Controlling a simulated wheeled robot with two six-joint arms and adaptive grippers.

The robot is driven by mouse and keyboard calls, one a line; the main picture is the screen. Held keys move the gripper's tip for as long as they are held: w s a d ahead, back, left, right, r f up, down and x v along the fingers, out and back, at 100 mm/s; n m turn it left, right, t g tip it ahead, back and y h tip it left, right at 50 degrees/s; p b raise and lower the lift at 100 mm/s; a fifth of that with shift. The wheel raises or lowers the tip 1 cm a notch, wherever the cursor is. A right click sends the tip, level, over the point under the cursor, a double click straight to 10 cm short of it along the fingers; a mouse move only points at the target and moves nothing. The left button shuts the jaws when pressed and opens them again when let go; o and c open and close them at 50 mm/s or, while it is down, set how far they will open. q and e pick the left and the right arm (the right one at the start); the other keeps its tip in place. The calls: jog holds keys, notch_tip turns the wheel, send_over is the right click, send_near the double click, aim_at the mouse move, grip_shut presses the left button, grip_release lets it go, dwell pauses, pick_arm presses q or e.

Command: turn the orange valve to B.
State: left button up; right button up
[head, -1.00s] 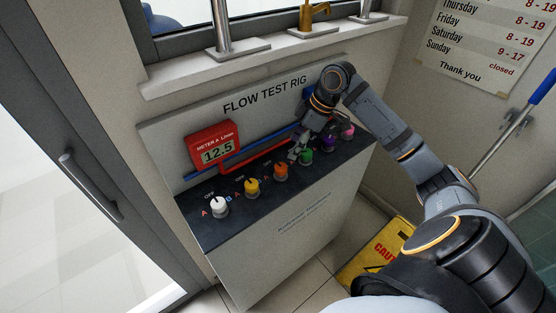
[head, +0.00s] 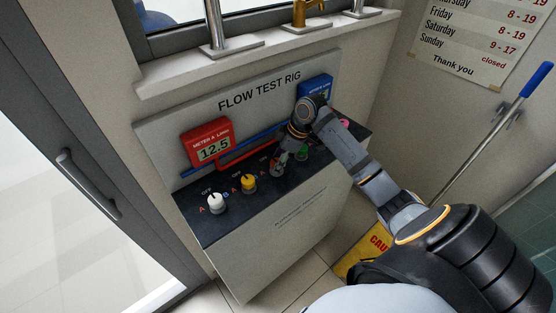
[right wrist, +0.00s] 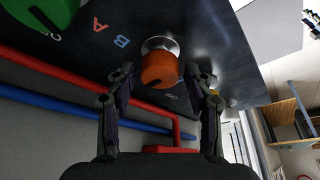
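The orange valve (right wrist: 160,69) is a round knob on a silver base on the dark panel. In the right wrist view it lies between the fingertips of my right gripper (right wrist: 159,76), with a visible gap on each side. A dark mark on the knob points toward the printed OFF; letters A and B are printed up and left of it. In the head view my right gripper (head: 278,164) is over the orange valve, which it mostly hides. The gripper is open. My left gripper is not in view.
Neighbouring knobs on the rig are white (head: 217,203), yellow (head: 248,184), green (head: 302,152) and pink (head: 343,123). Red meter A (head: 207,143) reads 12.5. A blue meter (head: 316,87) is partly hidden by my arm. Red and blue pipes run behind the knobs.

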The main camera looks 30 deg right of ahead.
jog(key=c, duration=0.8)
jog(key=shift+r+m+p, duration=0.25)
jog(key=shift+m+p, duration=0.25)
jog(key=shift+p, duration=0.35)
jog(key=m+h+p, duration=0.1)
jog(key=m+p, duration=0.1)
jog(key=p, duration=0.2)
jog(key=m+t+h+p, duration=0.1)
jog(key=m+p, duration=0.2)
jog(key=p, duration=0.1)
jog(key=m+h+p, duration=0.1)
jog(key=m+p, duration=0.2)
jog(key=shift+s+a+r+t+p, duration=0.1)
jog(key=shift+a+t+p, duration=0.2)
jog(key=shift+p, duration=0.1)
jog(key=shift+f+m+h+p, duration=0.25)
jog(key=shift+m+h+p, duration=0.35)
jog(key=shift+m+p, duration=0.95)
jog(key=shift+d, duration=0.1)
jog(key=o, duration=1.2)
jog(key=shift+c, duration=0.2)
